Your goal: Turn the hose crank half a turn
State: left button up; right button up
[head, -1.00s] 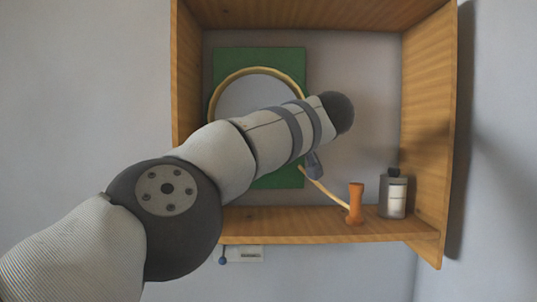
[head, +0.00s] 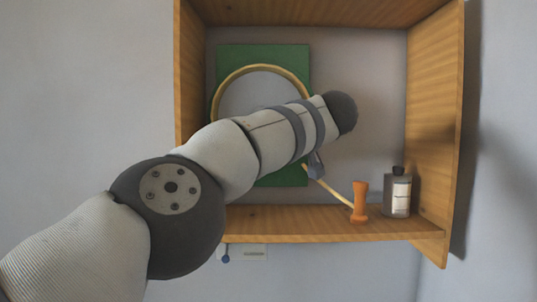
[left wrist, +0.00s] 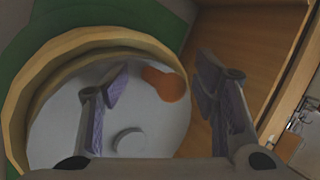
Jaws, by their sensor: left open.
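The hose reel shows in the head view as a grey disc (head: 245,98) ringed by the yellow hose (head: 262,68) on a green panel (head: 230,56). My left arm covers much of it. A small grey part of my left gripper (head: 316,165) shows below the arm; the rest is hidden. In the left wrist view my left gripper (left wrist: 162,80) is open, its two fingers spread over the disc. An orange handle (left wrist: 168,84), apparently the crank's, is seen between them, near the disc's edge. I cannot tell any contact. My right gripper is out of view.
A wooden cabinet (head: 436,130) surrounds the reel, with side walls close by. On its lower shelf (head: 290,222) stand an orange nozzle (head: 360,200) at the hose's end and a grey bottle (head: 397,195) at the right. A small white plate (head: 252,253) is below the shelf.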

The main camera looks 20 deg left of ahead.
pick_arm(q)
jog(key=v, duration=1.2)
jog(key=shift+f, duration=0.1)
